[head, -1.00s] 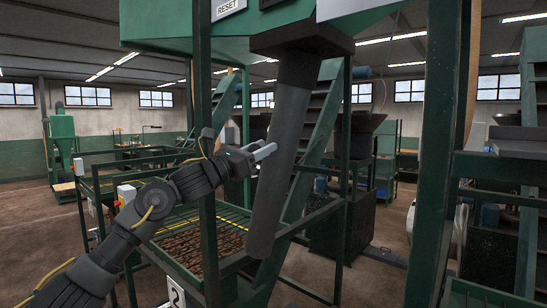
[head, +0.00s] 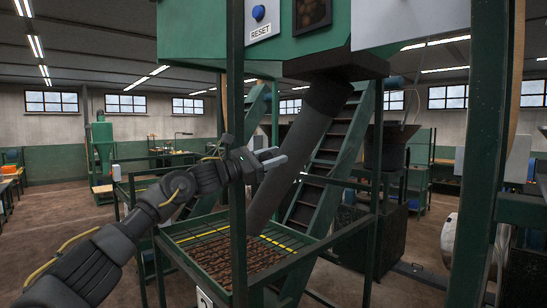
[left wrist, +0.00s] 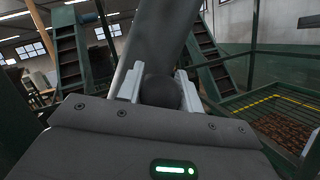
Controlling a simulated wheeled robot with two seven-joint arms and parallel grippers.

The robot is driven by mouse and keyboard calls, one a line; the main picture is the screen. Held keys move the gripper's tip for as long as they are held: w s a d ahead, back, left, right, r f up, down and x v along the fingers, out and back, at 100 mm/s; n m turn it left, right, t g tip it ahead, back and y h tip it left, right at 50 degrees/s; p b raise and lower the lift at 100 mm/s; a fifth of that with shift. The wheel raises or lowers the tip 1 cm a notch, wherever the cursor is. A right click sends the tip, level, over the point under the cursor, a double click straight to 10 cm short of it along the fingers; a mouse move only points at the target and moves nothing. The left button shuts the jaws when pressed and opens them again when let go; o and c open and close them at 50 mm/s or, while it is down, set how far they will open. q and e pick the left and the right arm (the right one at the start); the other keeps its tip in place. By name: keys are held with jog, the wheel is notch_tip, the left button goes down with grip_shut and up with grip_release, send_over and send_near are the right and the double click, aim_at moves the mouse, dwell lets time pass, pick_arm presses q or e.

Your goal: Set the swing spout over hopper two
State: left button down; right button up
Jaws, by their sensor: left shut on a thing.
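The swing spout (head: 292,155) is a long dark grey tube hanging from the green bin's outlet (head: 335,65). It leans, with its lower end down and left. In the head view that end overlaps the grated hopper (head: 180,238), which holds brown material; I cannot tell exactly how it lies above it. My left gripper (head: 275,160) is at the spout's side. In the left wrist view its pale fingers (left wrist: 158,88) are shut on a dark round knob (left wrist: 161,91) in front of the spout (left wrist: 160,40). My right gripper is not in view.
A green post (head: 236,130) stands close to my left arm, and a thicker green post (head: 485,150) stands at right. A green ladder-like incline (head: 325,165) rises behind the spout. A panel with a blue button, labelled RESET (head: 262,20), is above. Floor is open at left.

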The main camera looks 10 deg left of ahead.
pick_arm(q)
jog(key=shift+r, duration=0.15)
jog(key=c, duration=1.3)
grip_release()
jog(key=o, duration=0.4)
jog(key=shift+c, duration=0.2)
jog(key=shift+a+f, duration=0.1)
jog(key=shift+f, duration=0.1)
jog(key=shift+s+a+f+b, duration=0.15)
jog(key=shift+a+f+b, duration=0.1)
jog(key=shift+b, duration=0.2)
jog(key=b+v, duration=0.5)
jog(key=v, duration=0.5)
jog(key=shift+r, duration=0.2)
